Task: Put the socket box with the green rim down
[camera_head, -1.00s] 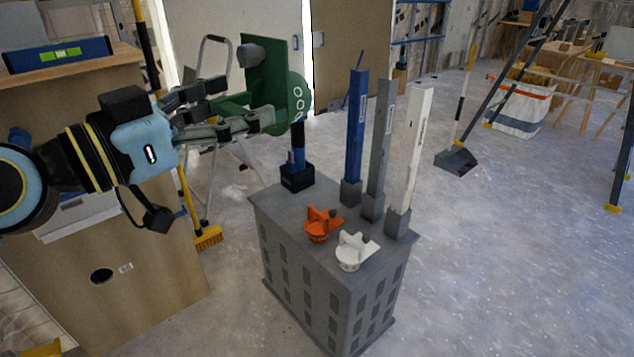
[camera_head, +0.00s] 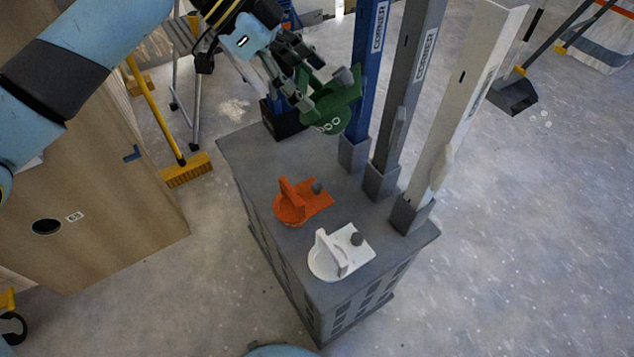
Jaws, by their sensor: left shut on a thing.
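The socket box with the green rim (camera_head: 336,108) is held by my left gripper (camera_head: 308,84), whose fingers are shut on it. It looks to be above the back of the grey stand's top (camera_head: 253,160), in front of the blue upright post. I cannot tell how large the gap beneath it is. A similar orange piece (camera_head: 291,204) and a white one (camera_head: 326,258) lie on the stand top, nearer the front. My right gripper is not in view.
Blue (camera_head: 367,75), grey (camera_head: 408,85) and white (camera_head: 463,110) posts stand in sockets along the stand's right side. A black holder (camera_head: 281,121) is at its back left corner. The stand top left of the orange piece is bare. A yellow broom (camera_head: 187,170) stands left.

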